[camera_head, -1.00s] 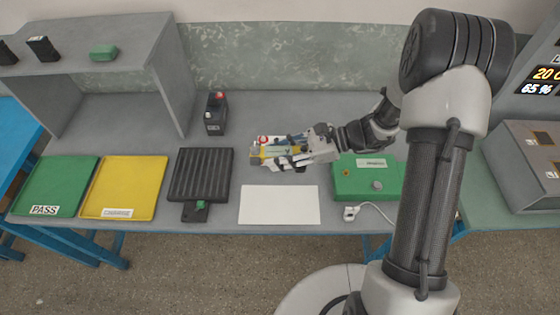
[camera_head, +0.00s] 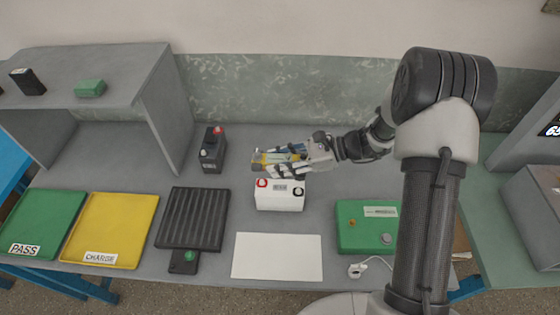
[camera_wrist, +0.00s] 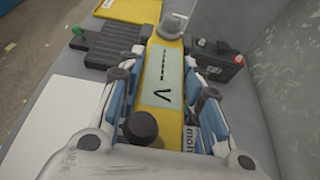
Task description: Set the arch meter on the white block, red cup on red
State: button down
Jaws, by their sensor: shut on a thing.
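My gripper (camera_head: 278,160) is shut on the arch meter (camera_head: 265,159), a yellow body with a pale display. In the wrist view the meter (camera_wrist: 162,78) lies lengthwise between the fingers, with a grey knob-like part at its far end and a black one at its near end. I cannot make out a red cup. The white block (camera_head: 279,200) stands on the bench, with a red ringed terminal on its left and a black one on its right. In the head view the meter appears just above and behind the block's top, apart from the terminals.
A black battery (camera_head: 212,153) with a red terminal stands to the left. A white mat (camera_head: 277,257), a black ribbed tray (camera_head: 193,218), yellow (camera_head: 108,228) and green (camera_head: 44,222) trays line the front. A green box (camera_head: 367,225) stands to the right, a grey shelf (camera_head: 172,110) at left.

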jog(key=shift+f+b, duration=1.9)
jog(key=shift+f, duration=1)
jog(key=shift+f+b, duration=0.6)
jog(key=shift+f, duration=0.55)
jog(key=c, duration=1.1)
grip_release()
jog(key=shift+o, duration=0.2)
jog(key=shift+d, duration=0.1)
jog(key=v, duration=1.2)
